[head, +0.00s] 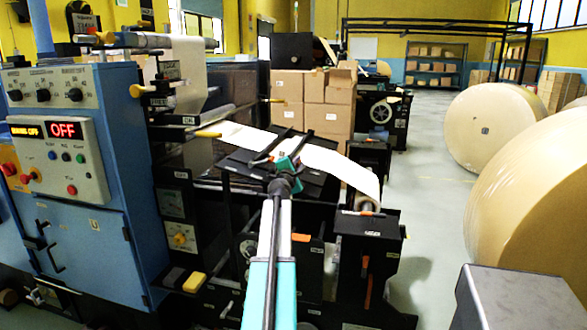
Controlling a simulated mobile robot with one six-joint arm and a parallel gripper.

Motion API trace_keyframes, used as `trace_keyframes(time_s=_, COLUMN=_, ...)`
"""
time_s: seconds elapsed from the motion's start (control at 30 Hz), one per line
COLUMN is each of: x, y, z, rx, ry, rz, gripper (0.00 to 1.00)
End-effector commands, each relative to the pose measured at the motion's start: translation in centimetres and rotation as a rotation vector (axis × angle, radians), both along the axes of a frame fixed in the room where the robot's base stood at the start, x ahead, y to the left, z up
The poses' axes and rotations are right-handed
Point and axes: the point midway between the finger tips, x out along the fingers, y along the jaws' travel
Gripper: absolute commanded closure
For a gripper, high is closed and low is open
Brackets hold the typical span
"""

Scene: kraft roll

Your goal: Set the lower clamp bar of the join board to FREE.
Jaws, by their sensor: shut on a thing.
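The join board (222,158) is a black, tilted panel in the middle of the head view. A cream paper web (335,160) runs across it and hangs down at its right end. Two dark, slim bars lie across the web on the board, one of them the upper bar (263,146). My gripper (286,163), with teal parts, is at the board over the near edge of the web. It is shut on what looks like the lower clamp bar, whose grasped part it hides. The bar's FREE marking cannot be read.
A blue control cabinet (90,250) with a red OFF display (63,130) stands at left. Cardboard boxes (330,100) are stacked behind the board. Large kraft rolls (495,125) stand at right. Open floor (430,200) lies between the machine and the rolls.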

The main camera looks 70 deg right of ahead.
Motion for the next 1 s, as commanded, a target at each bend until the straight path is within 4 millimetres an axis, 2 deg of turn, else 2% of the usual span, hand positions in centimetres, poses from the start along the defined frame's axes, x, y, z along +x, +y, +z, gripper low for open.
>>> trace_keyframes(time_s=0.03, x=-0.5, y=-0.2, z=-0.7, rx=0.002, ry=-0.036, rz=-0.004, gripper=1.00)
trace_keyframes(time_s=0.2, x=-0.9, y=-0.2, z=-1.5, rx=0.008, ry=-0.131, rz=-0.004, gripper=1.00)
trace_keyframes(time_s=0.93, x=-1.1, y=-0.2, z=-2.3, rx=0.009, ry=-0.122, rz=-0.002, gripper=1.00)
trace_keyframes(time_s=0.97, x=-1.0, y=-0.2, z=-2.3, rx=0.009, ry=-0.122, rz=-0.002, gripper=0.82)
trace_keyframes(time_s=1.0, x=-1.0, y=-0.1, z=-2.3, rx=0.009, ry=-0.122, rz=-0.002, gripper=0.75)
